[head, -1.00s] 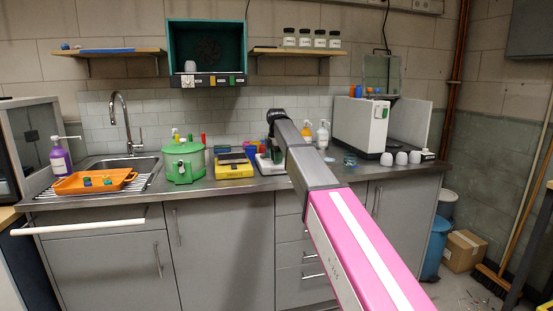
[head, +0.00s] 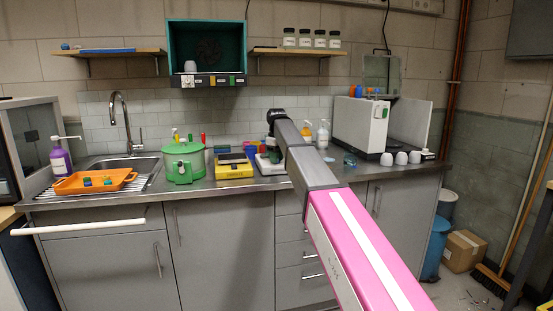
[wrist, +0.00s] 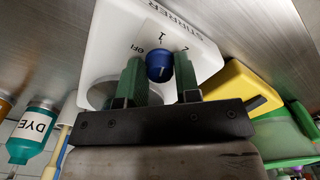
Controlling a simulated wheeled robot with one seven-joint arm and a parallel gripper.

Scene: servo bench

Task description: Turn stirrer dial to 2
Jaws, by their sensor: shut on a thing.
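The white stirrer (wrist: 112,40) fills the upper middle of the wrist view, with the word STIRRER on its face. Its blue dial (wrist: 158,68) has a small pale mark; I cannot tell surely which label it points at. The labels OFF, 1 and 2 run around the dial from left to right. My gripper (wrist: 158,66) is shut on the dial, one green finger on each side. In the head view the stirrer (head: 267,166) stands on the counter, partly hidden by my arm.
A yellow device (head: 234,170) stands close to the left of the stirrer, with a green pot (head: 183,164) beyond it. Soap-type pump bottles (head: 323,136) stand behind to the right. A DYE bottle (wrist: 32,130) shows in the wrist view.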

